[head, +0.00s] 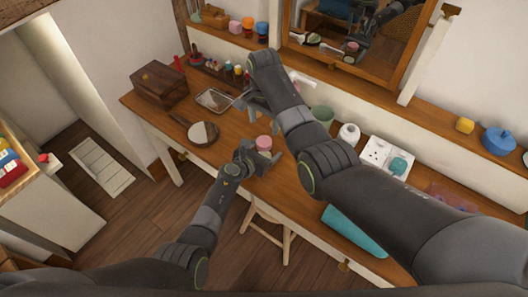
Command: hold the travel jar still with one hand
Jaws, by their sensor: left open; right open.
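A small jar with a pink lid (264,143), which looks like the travel jar, stands upright on the wooden dressing table near its front edge. My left gripper (262,161) is open and low at the front of the jar, with its fingers close around the jar's near side. The lower part of the jar is partly hidden, and I cannot tell whether a finger touches it. My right gripper (244,103) is open and empty above the table, behind and to the left of the jar.
A round hand mirror (203,133), a small tray (214,100) and a wooden box (159,86) are on the table's left. A stool (270,222) stands below.

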